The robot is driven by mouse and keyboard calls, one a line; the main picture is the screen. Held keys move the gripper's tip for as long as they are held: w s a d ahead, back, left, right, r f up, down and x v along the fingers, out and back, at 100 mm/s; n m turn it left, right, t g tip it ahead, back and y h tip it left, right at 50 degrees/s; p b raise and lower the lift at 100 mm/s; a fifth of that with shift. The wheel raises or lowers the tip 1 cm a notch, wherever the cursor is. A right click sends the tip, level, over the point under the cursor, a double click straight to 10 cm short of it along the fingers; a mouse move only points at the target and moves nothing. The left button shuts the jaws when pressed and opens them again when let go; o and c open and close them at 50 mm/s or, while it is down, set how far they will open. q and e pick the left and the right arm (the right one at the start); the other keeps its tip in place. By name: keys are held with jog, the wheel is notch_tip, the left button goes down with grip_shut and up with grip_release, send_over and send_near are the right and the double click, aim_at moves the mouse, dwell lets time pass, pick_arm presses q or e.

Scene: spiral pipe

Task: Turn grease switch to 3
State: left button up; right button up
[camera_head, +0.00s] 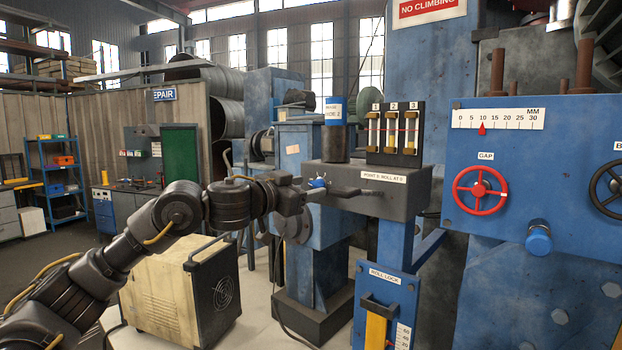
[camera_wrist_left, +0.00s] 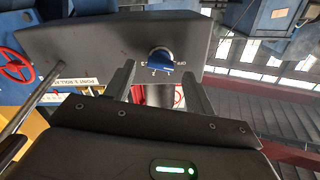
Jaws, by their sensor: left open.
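My left gripper (camera_head: 308,194) is close in front of the knob. In the wrist view its two fingers (camera_wrist_left: 159,72) are apart, and the knob appears between and just beyond their tips. I cannot tell whether they touch it. My right gripper is in neither view.
A lever (camera_head: 352,191) sticks out of the box beside the knob. Three numbered gauges (camera_head: 394,133) and a blue-topped can (camera_head: 335,125) stand on top. A red handwheel (camera_head: 480,190) is on the blue panel at right. A cream cabinet (camera_head: 180,295) stands below my arm.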

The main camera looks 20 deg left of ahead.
aim_at(318, 184)
pick_arm(q)
jog(key=shift+p+x, duration=0.35)
jog(key=shift+x, duration=0.9)
jog(key=shift+c, duration=0.4)
jog(key=c, duration=0.9)
